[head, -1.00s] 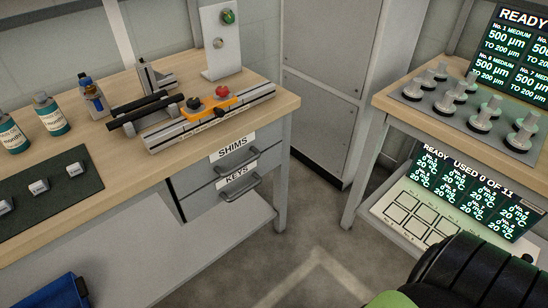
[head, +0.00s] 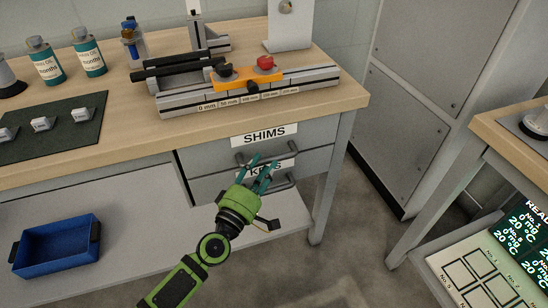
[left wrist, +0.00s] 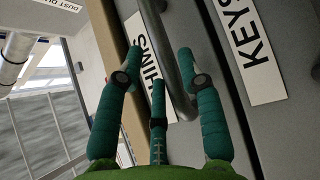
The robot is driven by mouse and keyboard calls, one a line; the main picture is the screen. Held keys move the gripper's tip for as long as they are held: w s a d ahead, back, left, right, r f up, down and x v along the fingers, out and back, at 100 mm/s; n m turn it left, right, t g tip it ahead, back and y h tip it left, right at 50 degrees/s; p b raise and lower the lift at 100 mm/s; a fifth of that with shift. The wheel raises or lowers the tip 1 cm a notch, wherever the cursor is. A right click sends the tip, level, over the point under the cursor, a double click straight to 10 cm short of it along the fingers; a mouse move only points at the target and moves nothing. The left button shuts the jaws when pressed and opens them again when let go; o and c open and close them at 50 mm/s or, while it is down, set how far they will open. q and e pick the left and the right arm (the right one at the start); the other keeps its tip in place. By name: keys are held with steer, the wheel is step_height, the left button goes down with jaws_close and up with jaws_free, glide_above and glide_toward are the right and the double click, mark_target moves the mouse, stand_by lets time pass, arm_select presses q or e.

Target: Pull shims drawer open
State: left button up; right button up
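The shims drawer (head: 317,134) is shut under the bench top, with a white SHIMS label (head: 263,135) on its front. Its grey bar handle is partly hidden behind my fingers in the head view; in the left wrist view the handle (left wrist: 177,60) runs between the two outer fingers. My left gripper (head: 264,162) is open in front of the drawers, its teal fingers spread near that handle. I cannot tell whether they touch it. The SHIMS label also shows in the left wrist view (left wrist: 151,72), partly covered by fingers. My right gripper is out of view.
The keys drawer (head: 311,164) sits shut directly below, its KEYS label (left wrist: 251,45) partly hidden in the head view. A bench leg (head: 331,190) stands to the right. A blue bin (head: 57,247) rests on the lower shelf. Floor is clear between bench and right-hand table.

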mark_target(267, 162)
arm_select(q)
steer(key=shift+x, duration=1.85)
steer(key=shift+c, duration=0.4)
jaws_close()
